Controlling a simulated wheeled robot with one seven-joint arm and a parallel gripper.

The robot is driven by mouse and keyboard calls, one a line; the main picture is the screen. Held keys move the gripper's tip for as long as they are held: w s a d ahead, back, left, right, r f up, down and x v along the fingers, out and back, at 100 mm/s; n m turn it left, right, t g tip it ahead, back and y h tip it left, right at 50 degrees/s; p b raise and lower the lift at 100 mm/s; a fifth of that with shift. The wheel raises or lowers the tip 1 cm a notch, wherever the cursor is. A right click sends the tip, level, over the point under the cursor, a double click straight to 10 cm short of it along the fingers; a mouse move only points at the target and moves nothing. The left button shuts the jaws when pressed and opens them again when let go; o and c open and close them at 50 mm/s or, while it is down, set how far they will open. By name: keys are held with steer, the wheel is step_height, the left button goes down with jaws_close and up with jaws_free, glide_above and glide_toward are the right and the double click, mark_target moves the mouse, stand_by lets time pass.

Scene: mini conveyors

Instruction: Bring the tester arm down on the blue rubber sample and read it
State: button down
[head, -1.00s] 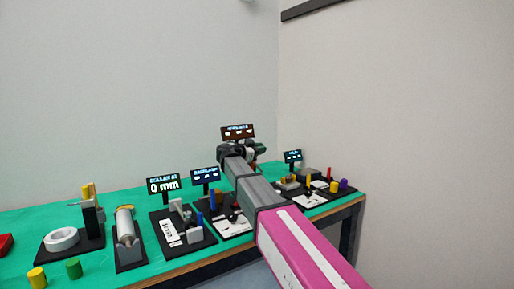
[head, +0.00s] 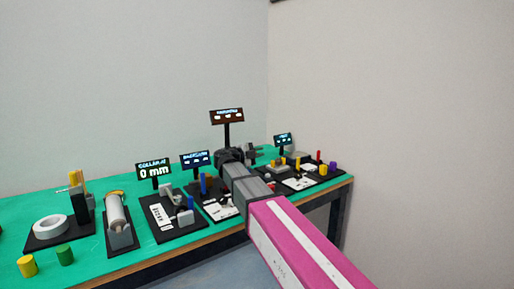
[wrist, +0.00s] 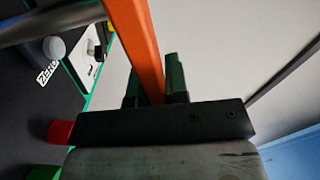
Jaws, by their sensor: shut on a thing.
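In the wrist view, my gripper (wrist: 153,88) is shut on a long orange bar (wrist: 143,40), which looks like the tester's arm. The bar runs from between the dark fingers to the top of the picture. In the head view, my dark wrist (head: 234,157) is in front of a station with a reddish display (head: 227,116), whose text is too small to read. My arm hides most of that station. I cannot pick out the blue rubber sample for sure. A red piece (wrist: 59,132) and a green piece (wrist: 43,172) show at the wrist view's left edge.
A grey knob (wrist: 54,48) and a ZERO label (wrist: 47,73) lie left of the bar. Several stations line the green table (head: 190,240), including one with a 0 mm display (head: 154,171) and one with a blue post (head: 203,184). Yellow (head: 27,265) and green (head: 65,255) cylinders stand at the front left.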

steer(key=shift+s+d+f+m, duration=0.1)
steer(key=shift+s+f+m, duration=0.1)
steer(key=shift+f+m, duration=0.75)
steer(key=c, duration=1.1)
jaws_free()
steer(key=s+a+r, duration=0.2)
steer(key=r, duration=0.1)
steer(key=s+a+r, duration=0.3)
steer(key=r, duration=0.1)
steer(key=s+a+r, duration=0.3)
steer(key=r, duration=0.1)
steer(key=shift+a, duration=0.25)
